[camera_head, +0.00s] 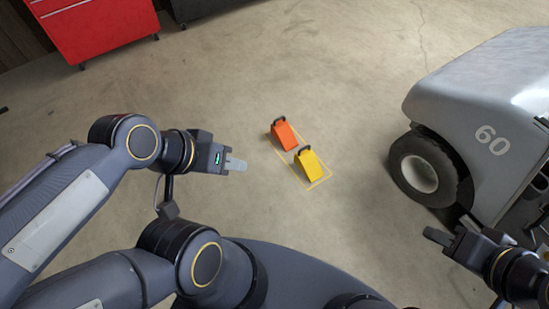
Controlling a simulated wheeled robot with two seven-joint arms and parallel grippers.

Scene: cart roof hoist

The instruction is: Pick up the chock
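Two wedge-shaped chocks stand on the floor near the middle of the head view, an orange chock (284,135) and a yellow chock (309,167). Each has a dark handle at its upper end. They sit close together inside a yellow outlined rectangle (320,185). My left gripper (236,164) is to the left of the chocks, apart from them, with nothing seen in it. My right gripper (437,236) is at the lower right, below the cart's wheel and well away from the chocks.
A grey cart (480,95) marked 60 stands at the right, with a black wheel (422,172) towards the chocks. A red cabinet (100,25) stands at the upper left, beside a dark object (205,6) at the top edge. The concrete floor around the chocks is clear.

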